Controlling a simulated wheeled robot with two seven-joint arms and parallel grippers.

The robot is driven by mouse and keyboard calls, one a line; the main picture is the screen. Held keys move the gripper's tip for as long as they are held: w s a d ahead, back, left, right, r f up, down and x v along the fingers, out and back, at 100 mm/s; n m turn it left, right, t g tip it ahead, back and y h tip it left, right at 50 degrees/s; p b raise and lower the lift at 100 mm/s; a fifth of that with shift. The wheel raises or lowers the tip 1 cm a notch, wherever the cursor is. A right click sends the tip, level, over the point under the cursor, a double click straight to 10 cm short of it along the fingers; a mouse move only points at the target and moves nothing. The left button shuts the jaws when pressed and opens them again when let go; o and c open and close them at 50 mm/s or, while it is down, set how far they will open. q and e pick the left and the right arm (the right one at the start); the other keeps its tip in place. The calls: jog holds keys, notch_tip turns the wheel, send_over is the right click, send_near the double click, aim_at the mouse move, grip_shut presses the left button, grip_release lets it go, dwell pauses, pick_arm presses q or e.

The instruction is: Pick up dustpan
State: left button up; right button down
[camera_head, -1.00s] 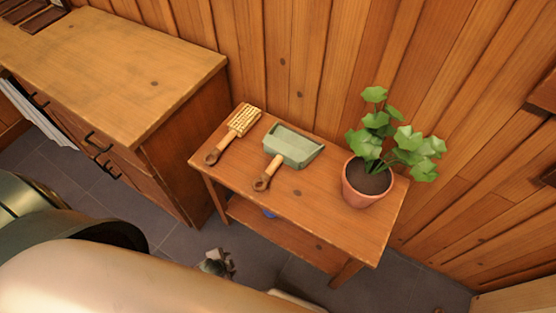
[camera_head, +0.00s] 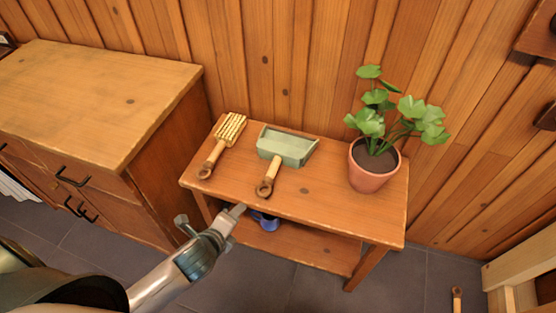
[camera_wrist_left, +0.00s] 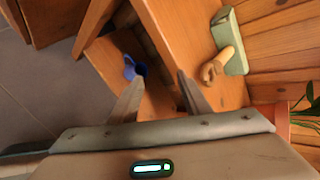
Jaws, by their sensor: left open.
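The green dustpan (camera_head: 286,147) lies on the small wooden table (camera_head: 330,205), its wooden handle pointing toward the front edge. It also shows at the upper right of the left wrist view (camera_wrist_left: 231,38). My left gripper (camera_head: 211,215) is open and empty in front of the table's front left edge, short of the handle and apart from it. Its two fingers show in the left wrist view (camera_wrist_left: 157,88) with the table edge and lower shelf beyond them. My right gripper is not in view.
A brush (camera_head: 229,132) lies left of the dustpan. A potted plant (camera_head: 372,170) stands at the table's right end. A blue object (camera_head: 264,220) sits on the lower shelf. A wooden cabinet (camera_head: 110,100) stands left, and a plank wall (camera_head: 290,60) is behind.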

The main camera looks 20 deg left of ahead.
pick_arm(q)
notch_tip(320, 180, up, 10)
jog(key=w+d+m+t+h+b, duration=0.1)
jog(key=w+d+m+t+h, duration=0.1)
jog(key=m, duration=1.1)
jog(key=shift+w+d+t+h+b, duration=0.3)
jog(key=shift+w+d+t+b, duration=0.1)
jog(key=shift+t, duration=0.3)
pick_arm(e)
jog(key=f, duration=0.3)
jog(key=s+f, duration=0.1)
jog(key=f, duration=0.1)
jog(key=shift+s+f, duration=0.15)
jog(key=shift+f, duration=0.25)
pick_arm(q)
jog(key=shift+w, duration=0.1)
send_near(273, 165)
jog(key=x, duration=0.3)
jog(key=shift+w+f, duration=0.1)
jog(key=shift+w, duration=0.2)
jog(key=shift+w+f, duration=0.2)
jog(key=shift+w, duration=0.25)
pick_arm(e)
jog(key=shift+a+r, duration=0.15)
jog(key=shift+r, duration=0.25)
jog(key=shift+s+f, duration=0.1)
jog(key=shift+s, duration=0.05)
